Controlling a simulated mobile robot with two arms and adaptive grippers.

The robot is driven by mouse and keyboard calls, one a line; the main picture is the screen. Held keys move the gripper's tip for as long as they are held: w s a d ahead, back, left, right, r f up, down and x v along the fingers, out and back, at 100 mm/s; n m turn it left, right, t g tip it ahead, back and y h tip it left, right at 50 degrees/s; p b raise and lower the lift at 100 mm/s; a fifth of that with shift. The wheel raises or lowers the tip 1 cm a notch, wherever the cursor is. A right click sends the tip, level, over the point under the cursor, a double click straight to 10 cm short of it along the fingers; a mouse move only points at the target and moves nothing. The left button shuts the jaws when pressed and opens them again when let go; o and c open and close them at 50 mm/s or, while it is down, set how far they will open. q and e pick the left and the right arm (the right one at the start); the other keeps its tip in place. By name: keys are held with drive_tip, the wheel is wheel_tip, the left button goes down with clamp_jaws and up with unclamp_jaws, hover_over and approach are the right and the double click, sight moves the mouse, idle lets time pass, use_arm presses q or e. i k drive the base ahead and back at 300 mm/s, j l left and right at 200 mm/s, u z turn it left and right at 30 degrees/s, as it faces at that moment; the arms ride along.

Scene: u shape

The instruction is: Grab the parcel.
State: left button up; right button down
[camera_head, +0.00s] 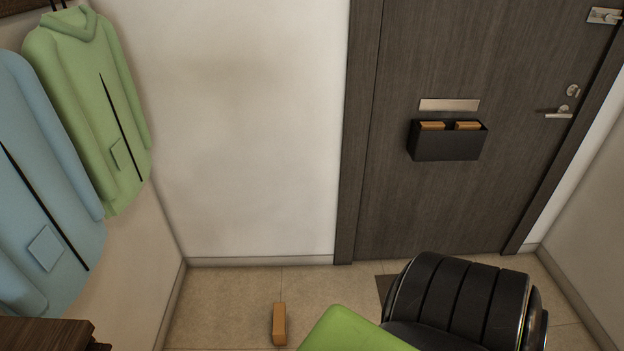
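Two more small brown parcels, a left one (432,126) and a right one (467,126), stick out of the top of a black holder (447,145) on the door. Their lower parts are hidden inside the holder. Neither of my grippers shows in this view.
The dark wooden door (400,215) is shut, with a mail slot (449,105) above the holder and a handle (559,112) at right. A green jacket (90,110) and a blue jacket (45,190) hang at left. Tiled floor (220,300) around the floor parcel is clear.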

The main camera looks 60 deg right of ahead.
sight(279, 333)
drive_tip(key=z, duration=1.4)
drive_tip(key=i+l+u, duration=0.15)
drive_tip(key=i+l, duration=0.4)
